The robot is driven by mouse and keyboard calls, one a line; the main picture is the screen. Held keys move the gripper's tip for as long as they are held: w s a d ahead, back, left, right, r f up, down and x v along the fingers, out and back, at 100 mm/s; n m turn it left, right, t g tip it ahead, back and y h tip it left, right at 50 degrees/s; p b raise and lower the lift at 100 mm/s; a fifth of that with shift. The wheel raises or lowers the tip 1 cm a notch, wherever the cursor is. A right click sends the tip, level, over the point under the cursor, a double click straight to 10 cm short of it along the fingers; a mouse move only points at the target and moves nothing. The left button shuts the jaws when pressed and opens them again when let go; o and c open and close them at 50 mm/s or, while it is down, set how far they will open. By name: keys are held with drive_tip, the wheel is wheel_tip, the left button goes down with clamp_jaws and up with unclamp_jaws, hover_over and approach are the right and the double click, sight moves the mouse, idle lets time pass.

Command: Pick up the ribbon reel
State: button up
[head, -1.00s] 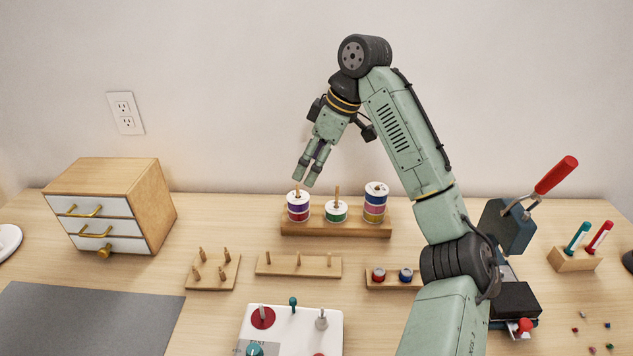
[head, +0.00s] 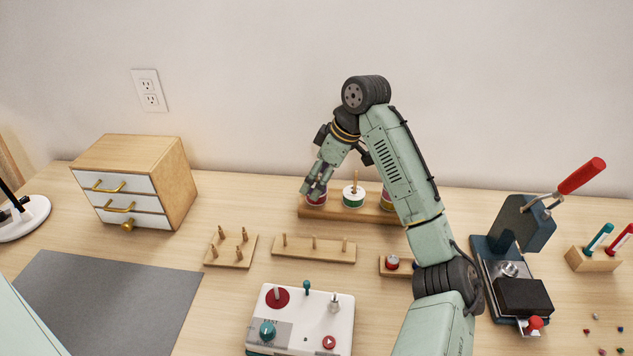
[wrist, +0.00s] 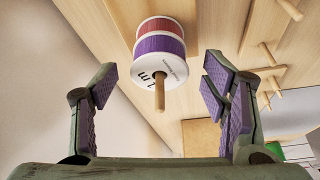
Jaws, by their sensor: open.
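The ribbon reels stand on a long wooden peg rack (head: 330,213) at the back of the table. In the wrist view, a reel with a purple and a red band (wrist: 160,45) sits on a wooden peg, between and beyond the fingertips. My gripper (head: 316,188) is open and empty, its fingers pointing down over this left reel and hiding much of it. In the wrist view my gripper (wrist: 155,85) shows both fingers spread wide, apart from the reel. A green-banded reel (head: 353,197) stands on the middle peg. My arm partly hides the right stack (head: 387,200).
Low peg boards (head: 315,250) lie in front of the rack. A small drawer cabinet (head: 140,185) stands left. A white control box (head: 302,318) is at the front, and a press with a red handle (head: 520,235) stands right. A grey mat (head: 105,305) lies front left.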

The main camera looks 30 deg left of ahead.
drive_tip(key=shift+f, duration=0.1)
drive_tip(key=shift+c, duration=0.3)
drive_tip(key=c, duration=1.1)
